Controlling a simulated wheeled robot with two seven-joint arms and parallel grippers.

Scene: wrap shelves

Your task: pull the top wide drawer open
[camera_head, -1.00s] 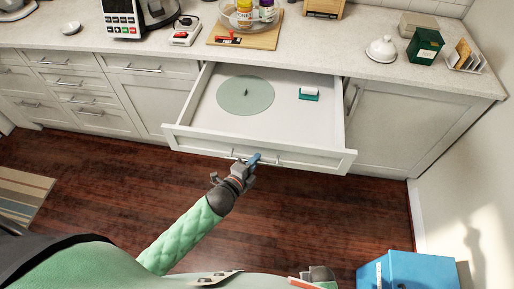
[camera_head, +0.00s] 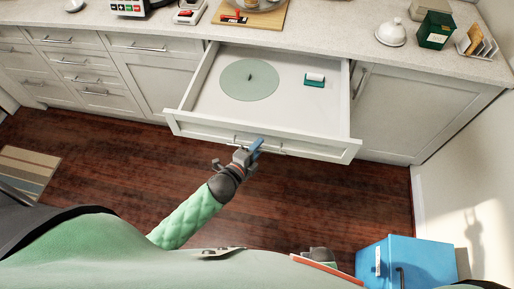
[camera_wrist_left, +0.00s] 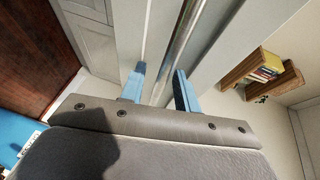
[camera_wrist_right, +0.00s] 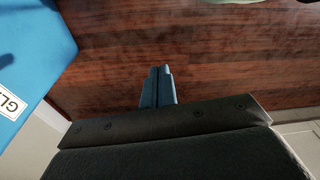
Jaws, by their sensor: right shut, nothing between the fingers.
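The top wide drawer (camera_head: 189,124) is pulled well out of the counter, and its inside shows. A pale green round lid (camera_head: 238,80) and a small green-and-white item (camera_head: 314,82) lie in it. Its bar handle (camera_head: 275,149) is on the front panel. My left gripper (camera_head: 257,146) is at the handle. In the left wrist view its blue fingers (camera_wrist_left: 160,88) are apart, and the handle bar (camera_wrist_left: 183,40) runs between them; I cannot tell whether they touch it. My right gripper (camera_wrist_right: 157,85) is shut and empty over the wooden floor.
A blue box (camera_head: 410,262) stands on the floor at the lower right, and also shows in the right wrist view (camera_wrist_right: 30,50). Closed drawers (camera_head: 85,75) are to the left, a cabinet door (camera_head: 400,115) to the right. The floor (camera_head: 330,200) before the drawer is clear.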

